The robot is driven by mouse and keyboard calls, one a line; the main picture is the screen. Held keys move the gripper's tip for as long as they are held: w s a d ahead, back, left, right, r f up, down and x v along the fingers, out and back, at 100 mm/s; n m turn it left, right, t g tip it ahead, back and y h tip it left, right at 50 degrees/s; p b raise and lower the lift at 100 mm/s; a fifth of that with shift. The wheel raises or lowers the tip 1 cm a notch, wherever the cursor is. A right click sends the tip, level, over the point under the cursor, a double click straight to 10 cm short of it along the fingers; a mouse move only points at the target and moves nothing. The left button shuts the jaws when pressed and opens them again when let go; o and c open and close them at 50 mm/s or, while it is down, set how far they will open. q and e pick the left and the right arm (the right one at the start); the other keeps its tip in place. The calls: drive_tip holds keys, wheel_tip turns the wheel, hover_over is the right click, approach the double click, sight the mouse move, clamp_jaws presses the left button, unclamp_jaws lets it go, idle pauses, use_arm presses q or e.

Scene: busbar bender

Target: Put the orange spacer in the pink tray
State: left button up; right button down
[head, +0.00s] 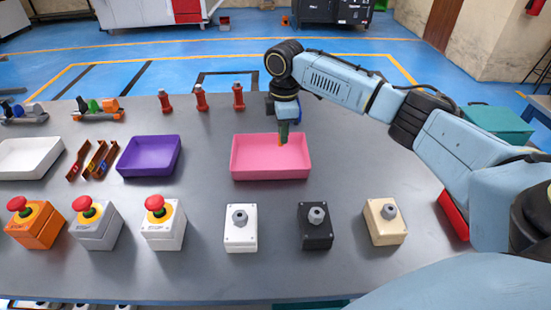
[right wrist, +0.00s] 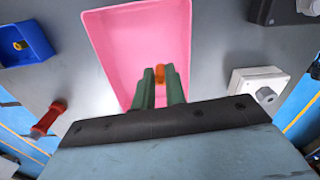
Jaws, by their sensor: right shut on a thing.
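The pink tray (head: 270,172) stands near the middle of the table. My right gripper (head: 284,138) reaches down from above and is over the tray's inside, towards its back right. It is shut on the small orange spacer (right wrist: 160,74), which shows between the green fingertips in the right wrist view. In the head view the spacer is mostly hidden by the fingers. In the right wrist view the pink tray (right wrist: 115,50) lies below the fingers; I cannot tell whether the spacer touches its floor. My left gripper is not in view.
A purple tray (head: 150,156) and a white tray (head: 28,156) stand left, with brown bent bars (head: 98,162) between them. Red posts (head: 201,98) stand behind. Button boxes (head: 164,224) and grey-knobbed boxes (head: 240,228) line the front. A blue bin (right wrist: 22,45) sits near the gripper.

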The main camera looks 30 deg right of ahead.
wheel_tip(320, 180, down, 4)
drive_tip(key=shift+r, duration=0.2)
wheel_tip(320, 180, down, 4)
drive_tip(key=shift+r+b, duration=0.1)
drive_tip(key=shift+b, duration=0.45)
drive_tip(key=shift+f, duration=0.35)
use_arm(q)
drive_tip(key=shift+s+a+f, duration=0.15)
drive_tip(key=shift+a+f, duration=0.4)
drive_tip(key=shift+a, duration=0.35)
use_arm(e)
drive_tip(key=c, duration=1.5)
unclamp_jaws()
drive_tip(key=shift+f, duration=0.15)
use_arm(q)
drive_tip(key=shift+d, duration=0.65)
use_arm(e)
drive_tip(key=shift+o, duration=0.2)
